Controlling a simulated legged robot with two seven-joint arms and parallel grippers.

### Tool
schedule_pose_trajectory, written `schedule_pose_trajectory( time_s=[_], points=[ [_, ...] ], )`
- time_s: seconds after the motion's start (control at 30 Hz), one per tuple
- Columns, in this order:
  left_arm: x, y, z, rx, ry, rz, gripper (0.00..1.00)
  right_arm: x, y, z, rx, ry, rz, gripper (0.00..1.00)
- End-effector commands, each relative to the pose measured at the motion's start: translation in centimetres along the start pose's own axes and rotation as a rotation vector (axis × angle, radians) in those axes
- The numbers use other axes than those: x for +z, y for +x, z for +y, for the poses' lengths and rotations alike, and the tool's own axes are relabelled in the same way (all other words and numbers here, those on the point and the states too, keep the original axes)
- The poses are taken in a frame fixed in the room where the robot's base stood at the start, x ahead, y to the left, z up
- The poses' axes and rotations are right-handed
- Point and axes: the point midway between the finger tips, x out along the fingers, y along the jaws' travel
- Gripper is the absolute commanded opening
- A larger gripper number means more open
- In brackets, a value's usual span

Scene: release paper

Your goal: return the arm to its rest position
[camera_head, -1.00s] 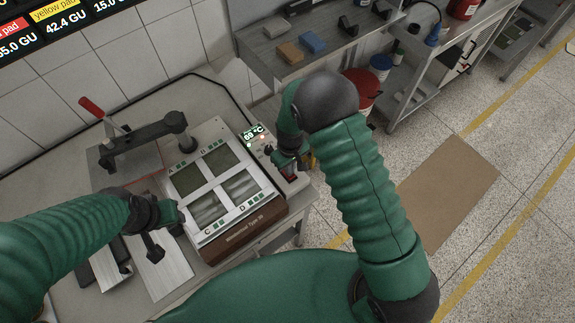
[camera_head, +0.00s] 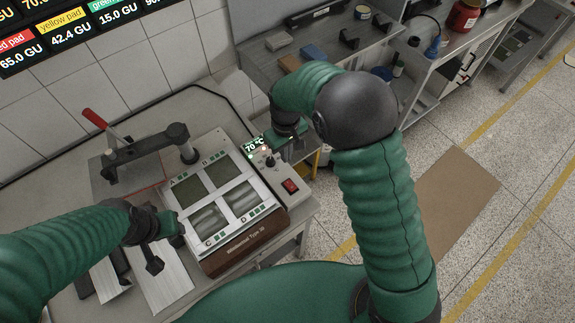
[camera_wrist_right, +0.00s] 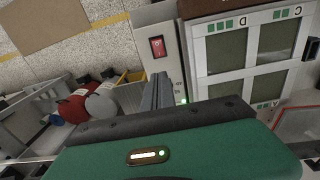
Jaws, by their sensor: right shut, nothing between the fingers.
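My right arm (camera_head: 372,190) is bent over the right side of the bench. My right gripper (camera_wrist_right: 161,92) is shut and empty, its fingers pressed together in the right wrist view. In the head view the right gripper (camera_head: 288,142) is above the back right part of the machine, partly hidden by its own wrist. The machine (camera_head: 228,200) has four windowed plates and a control panel with a red switch (camera_head: 290,187), uncovered and apart from the gripper. My left gripper (camera_head: 160,245) is low at the machine's left side; its jaw gap is unclear.
A press with a red handle (camera_head: 95,118) stands left of the machine. Metal plates (camera_head: 160,280) lie near the left gripper. A shelf with small blocks (camera_head: 312,52) is behind the right arm. A brown mat (camera_head: 450,205) lies on the open floor at right.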

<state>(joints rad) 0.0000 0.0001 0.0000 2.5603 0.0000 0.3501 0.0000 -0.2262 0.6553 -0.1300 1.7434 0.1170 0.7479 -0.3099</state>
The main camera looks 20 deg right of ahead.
Motion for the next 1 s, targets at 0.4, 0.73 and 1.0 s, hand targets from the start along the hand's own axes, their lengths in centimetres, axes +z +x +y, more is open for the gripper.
schedule_pose_trajectory(
  time_s=[0.4, 0.73, 1.0],
  points=[
    [0.0, 0.1, 0.0, 0.0, 0.0, 0.001, 0.45, -0.1, -0.7, 0.0, 0.0, 0.0, 0.0, 0.0],
    [0.8, 3.5, 0.0, 0.0, 0.0, 0.001, 0.45, 4.3, 0.4, 0.8, 0.005, 0.107, 0.061, 0.0],
    [2.0, 8.4, 0.0, 0.0, 0.0, 0.0, 0.45, 15.5, 2.9, 0.2, 0.036, 0.323, 0.212, 0.0]
  ],
)
